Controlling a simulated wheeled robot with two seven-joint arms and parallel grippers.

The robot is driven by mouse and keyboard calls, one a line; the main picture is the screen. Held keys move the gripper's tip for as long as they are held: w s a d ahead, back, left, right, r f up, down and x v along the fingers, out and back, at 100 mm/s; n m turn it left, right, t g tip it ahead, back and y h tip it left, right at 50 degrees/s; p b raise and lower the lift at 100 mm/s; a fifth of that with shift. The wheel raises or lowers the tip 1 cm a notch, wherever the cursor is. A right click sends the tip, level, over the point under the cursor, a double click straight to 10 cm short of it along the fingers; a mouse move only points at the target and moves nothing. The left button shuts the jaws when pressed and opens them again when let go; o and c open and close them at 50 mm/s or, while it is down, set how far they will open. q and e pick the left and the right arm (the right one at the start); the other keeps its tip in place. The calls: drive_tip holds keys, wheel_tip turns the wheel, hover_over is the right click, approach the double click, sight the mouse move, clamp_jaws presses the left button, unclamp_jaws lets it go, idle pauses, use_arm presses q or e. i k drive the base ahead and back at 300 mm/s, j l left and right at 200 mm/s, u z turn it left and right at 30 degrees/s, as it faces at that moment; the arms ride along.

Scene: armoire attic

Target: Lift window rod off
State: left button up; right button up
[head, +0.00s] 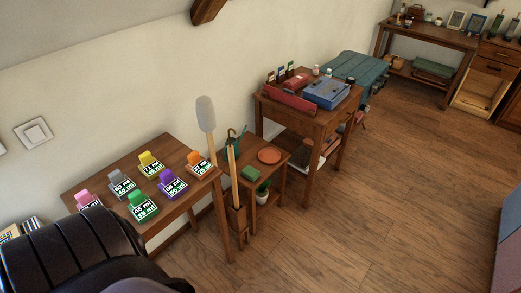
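A thin light wooden rod (233,178) stands upright, slightly tilted, with its lower end in a narrow brown wooden holder (237,218). The holder is at the front of a small low table. Just behind it and to the left, a long-handled tool with a grey fuzzy head (205,112) stands upright, its lower end hidden behind the table with coloured blocks. I cannot tell for certain which of these two is the window rod. Neither of my grippers is in view, and nothing is seen touching either pole.
A table (185,200) with several coloured, labelled blocks stands left. A dark ribbed shape fills the lower left corner. Wooden floor (385,190) is clear at right.

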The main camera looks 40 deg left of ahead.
sight(230, 150)
drive_tip(key=i, duration=2.3)
drive_tip(key=i+u, duration=0.4)
drive_tip(key=i+l+u, duration=0.2)
drive_tip(key=i+u, duration=0.2)
drive_tip(key=i+l+u, duration=0.4)
drive_tip(key=k+j, duration=0.1)
